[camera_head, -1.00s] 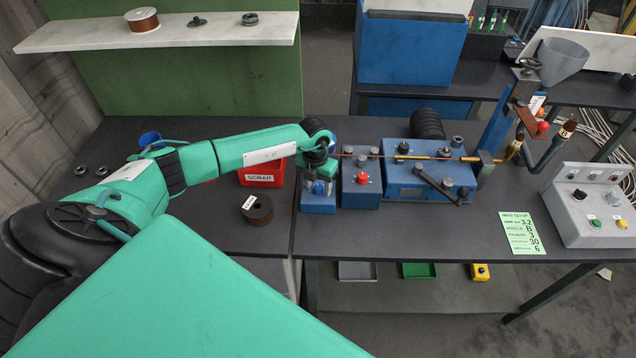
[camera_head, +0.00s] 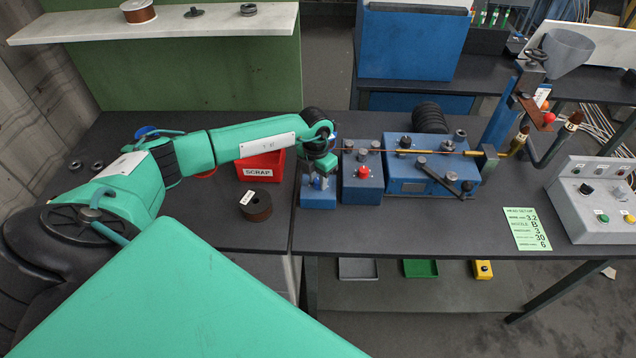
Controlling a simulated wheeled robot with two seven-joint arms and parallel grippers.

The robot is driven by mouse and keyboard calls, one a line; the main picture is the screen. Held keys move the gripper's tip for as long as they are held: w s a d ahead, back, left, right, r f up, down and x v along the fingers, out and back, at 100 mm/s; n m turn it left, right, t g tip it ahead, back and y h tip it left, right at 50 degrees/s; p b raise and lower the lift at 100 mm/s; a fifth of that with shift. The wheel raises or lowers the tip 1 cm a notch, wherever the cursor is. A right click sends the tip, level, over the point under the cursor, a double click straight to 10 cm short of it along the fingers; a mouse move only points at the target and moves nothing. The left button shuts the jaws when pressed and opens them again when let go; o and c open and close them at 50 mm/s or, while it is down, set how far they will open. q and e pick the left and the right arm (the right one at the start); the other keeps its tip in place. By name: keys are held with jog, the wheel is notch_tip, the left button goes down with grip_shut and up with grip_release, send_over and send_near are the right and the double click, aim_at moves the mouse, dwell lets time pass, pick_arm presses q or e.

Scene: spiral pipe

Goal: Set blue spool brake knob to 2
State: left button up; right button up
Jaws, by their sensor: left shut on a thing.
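The blue spool brake block (camera_head: 318,201) stands on the dark bench near the middle of the head view. Its blue knob (camera_head: 318,184) is on top and is mostly hidden by my gripper. My left gripper (camera_head: 319,181) points down from above and is shut on the knob. The knob's setting and any scale marks are too small and covered to read. My right gripper is not in view.
A blue block with a red button (camera_head: 363,172) and a larger blue machine (camera_head: 408,180) stand close on the right. The red SCRAP bin (camera_head: 262,167) and a brown spool (camera_head: 257,207) are left of the brake. Bare bench lies in front.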

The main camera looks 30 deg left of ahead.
pick_arm(q)
jog(key=m+b, duration=0.5)
jog(key=shift+w+f+m, duration=0.1)
jog(key=shift+f+m, duration=0.05)
jog(key=shift+m, duration=0.15)
jog(key=shift+m+b, duration=1)
jog(key=shift+b, duration=0.15)
jog(key=shift+r+m+b, duration=0.2)
jog(key=shift+m+b, duration=0.4)
jog(key=shift+m, duration=0.2)
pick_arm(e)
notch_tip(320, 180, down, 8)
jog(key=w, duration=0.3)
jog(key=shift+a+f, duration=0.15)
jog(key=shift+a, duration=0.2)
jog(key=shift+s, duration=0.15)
pick_arm(q)
jog(key=o, duration=0.7)
jog(key=shift+o, duration=1.4)
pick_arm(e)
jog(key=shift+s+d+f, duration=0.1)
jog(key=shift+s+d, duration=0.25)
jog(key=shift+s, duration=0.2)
